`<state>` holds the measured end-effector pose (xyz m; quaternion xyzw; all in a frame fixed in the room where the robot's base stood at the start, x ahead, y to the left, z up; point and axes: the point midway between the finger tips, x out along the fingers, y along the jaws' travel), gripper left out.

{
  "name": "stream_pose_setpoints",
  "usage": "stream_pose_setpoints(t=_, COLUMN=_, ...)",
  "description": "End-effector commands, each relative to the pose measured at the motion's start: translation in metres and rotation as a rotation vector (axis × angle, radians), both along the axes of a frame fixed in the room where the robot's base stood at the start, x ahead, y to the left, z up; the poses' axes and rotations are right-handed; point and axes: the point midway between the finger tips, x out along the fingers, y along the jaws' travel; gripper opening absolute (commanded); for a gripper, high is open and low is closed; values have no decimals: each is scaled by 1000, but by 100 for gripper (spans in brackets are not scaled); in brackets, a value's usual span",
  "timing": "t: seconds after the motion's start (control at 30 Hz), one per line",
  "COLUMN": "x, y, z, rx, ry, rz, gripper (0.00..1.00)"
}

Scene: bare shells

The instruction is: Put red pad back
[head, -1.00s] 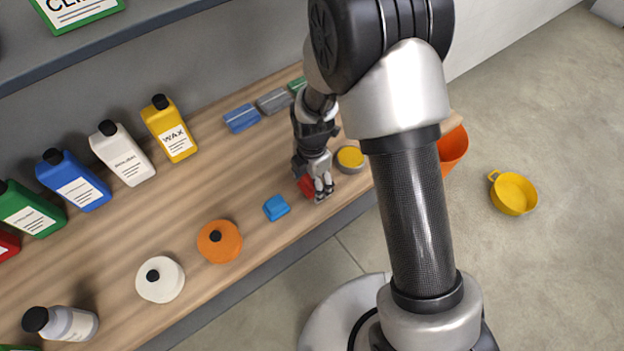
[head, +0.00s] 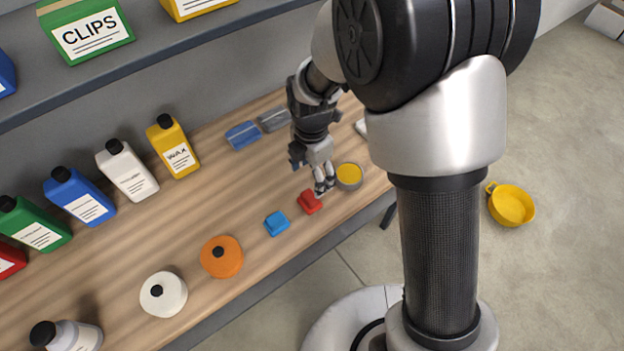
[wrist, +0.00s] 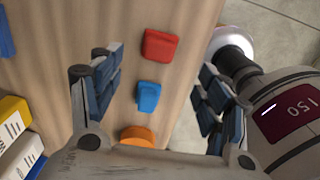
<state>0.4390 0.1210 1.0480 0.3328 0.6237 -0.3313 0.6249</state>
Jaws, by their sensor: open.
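The red pad (head: 309,203) lies on the wooden bench top, between the blue pad and a round yellow-topped tin. It also shows in the wrist view (wrist: 160,45), beyond and between my fingers. My gripper (head: 322,186) is open and empty, just above and behind the red pad in the head view. In the wrist view the two fingers (wrist: 152,95) are spread wide, with nothing between their tips. The blue pad (head: 277,223) lies beside the red pad and also shows in the wrist view (wrist: 149,96).
A yellow-topped tin (head: 348,177) stands close to my gripper. Blue (head: 242,135) and grey (head: 274,119) blocks lie at the back. An orange round container (head: 221,256), a white one (head: 163,294) and several bottles (head: 130,172) stand leftward. A shelf (head: 150,45) overhangs the rear.

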Motion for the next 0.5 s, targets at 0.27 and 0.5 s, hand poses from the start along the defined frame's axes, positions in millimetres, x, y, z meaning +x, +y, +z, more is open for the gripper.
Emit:
stream_pose_setpoints(t=0.27, x=-1, y=-2, z=12, rx=1, ry=-5, rz=-21, gripper=70)
stream_pose_setpoints(t=0.5, x=-21, y=-33, z=92, rx=43, ry=-89, rz=-451, gripper=70)
